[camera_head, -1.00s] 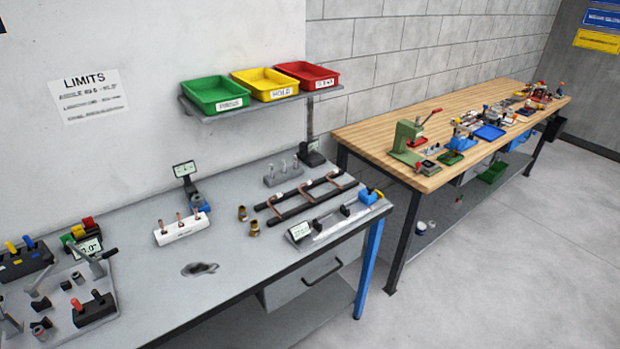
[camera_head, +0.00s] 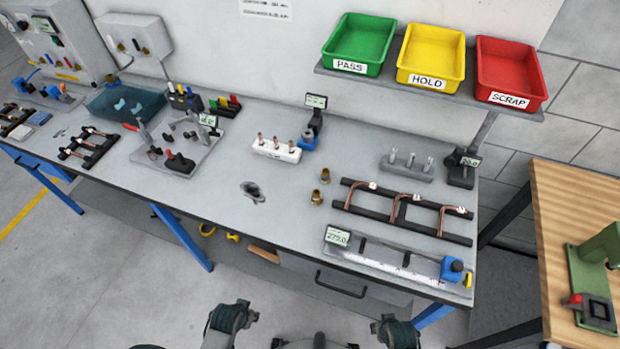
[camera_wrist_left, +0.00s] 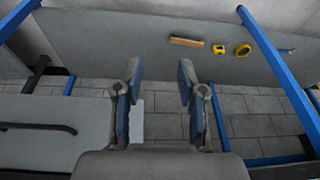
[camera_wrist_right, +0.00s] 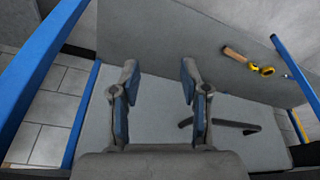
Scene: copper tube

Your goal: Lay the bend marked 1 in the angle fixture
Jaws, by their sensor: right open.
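Several bent copper tubes with white tags lie across a black two-rail rack (camera_head: 455,237) on the right part of the bench; one is the left bend (camera_head: 358,196). The tag numbers are too small to read. A grey plate with a lever, red-handled clamp and small display, which looks like the angle fixture (camera_head: 152,167), stands left of the middle; I see no tube in it. My left gripper (camera_wrist_left: 161,75) is open and empty in the left wrist view. My right gripper (camera_wrist_right: 159,75) is open and empty in the right wrist view. Both are low, before the bench front.
A length gauge (camera_head: 385,262) lies along the front right edge. A white block with copper pieces (camera_head: 276,151) stands mid-bench. Green (camera_head: 358,44), yellow (camera_head: 431,55) and red (camera_head: 510,74) bins sit on the shelf. Another rack with tubes (camera_head: 89,146) is at left.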

